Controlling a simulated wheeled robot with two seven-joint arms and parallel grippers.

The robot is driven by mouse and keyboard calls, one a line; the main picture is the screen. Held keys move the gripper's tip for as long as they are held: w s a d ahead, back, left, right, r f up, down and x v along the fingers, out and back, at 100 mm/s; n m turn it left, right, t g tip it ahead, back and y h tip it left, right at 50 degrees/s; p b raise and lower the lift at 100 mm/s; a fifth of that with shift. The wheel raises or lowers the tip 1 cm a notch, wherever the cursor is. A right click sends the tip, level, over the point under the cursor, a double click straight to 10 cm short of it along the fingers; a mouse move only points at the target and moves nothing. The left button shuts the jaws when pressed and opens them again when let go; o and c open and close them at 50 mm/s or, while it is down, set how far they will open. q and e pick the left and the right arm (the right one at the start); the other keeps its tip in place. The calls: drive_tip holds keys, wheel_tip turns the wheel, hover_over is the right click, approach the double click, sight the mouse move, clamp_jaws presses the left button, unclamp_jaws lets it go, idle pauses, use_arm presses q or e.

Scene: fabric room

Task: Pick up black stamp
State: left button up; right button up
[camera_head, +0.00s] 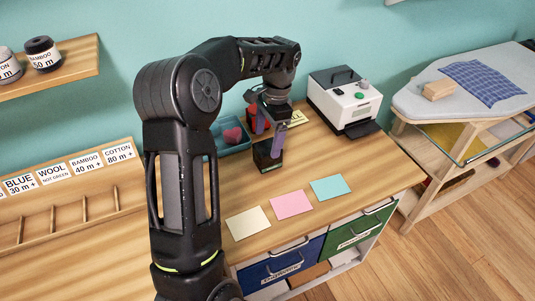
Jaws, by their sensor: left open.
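The black stamp (267,156) stands on the wooden table, just behind the row of coloured cards. My left arm reaches in from the left, and its gripper (269,132) points down over the stamp. The gripper is open, with one finger close in front of the stamp's right upper side. I cannot tell whether the fingers touch the stamp. The gripper hides part of the stamp's top. My right gripper is not in view.
A teal tray (240,148) with a pink-red item is left of the stamp. A white machine (345,100) stands at the back right. Yellow (248,223), pink (292,204) and blue (330,188) cards lie in front. An ironing board (420,103) stands further right.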

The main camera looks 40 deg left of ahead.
sight(266, 156)
use_arm(q)
drive_tip(key=shift+s+a+f, duration=0.1)
drive_tip(key=shift+s+f, duration=0.05)
drive_tip(key=shift+f, duration=1.05)
drive_tip(key=shift+f, duration=0.1)
wheel_tip(266, 156, down, 5)
drive_tip(key=shift+s+p, duration=0.15)
drive_tip(key=shift+p, duration=0.45)
drive_tip(key=shift+c, duration=0.5)
drive_tip(key=c, duration=1.4)
wheel_tip(266, 156, up, 10)
drive_tip(key=shift+r+b, duration=0.1)
drive_tip(key=shift+b, duration=0.4)
